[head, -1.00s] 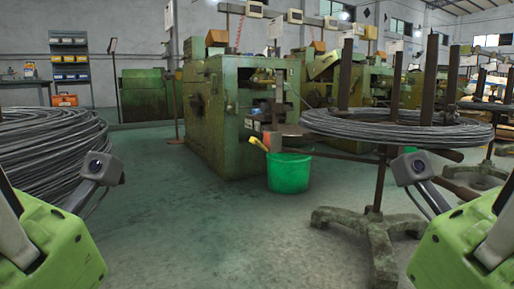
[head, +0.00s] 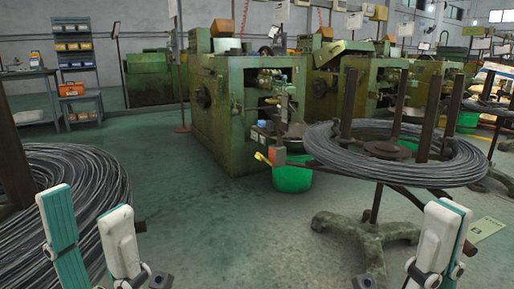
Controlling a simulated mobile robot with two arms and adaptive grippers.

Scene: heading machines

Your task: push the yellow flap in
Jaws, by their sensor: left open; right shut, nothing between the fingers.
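A small yellow piece (head: 262,158), which looks like the yellow flap, sticks out to the left beside an orange-red block (head: 273,154) at the front of the green machine (head: 226,115). It sits above a green bucket (head: 292,180). My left gripper (head: 88,212) is open and empty at the lower left, with its white and teal fingers apart. My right gripper (head: 445,218) is shut and empty at the lower right. Both grippers are well apart from the yellow piece, nearer to me.
A large wire coil (head: 70,190) stands at the left. Another coil (head: 340,160) lies on a rusty stand with posts at the right; its foot (head: 365,240) is on the floor. The middle floor is clear. A toolbox (head: 71,90) and shelf are at the back left.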

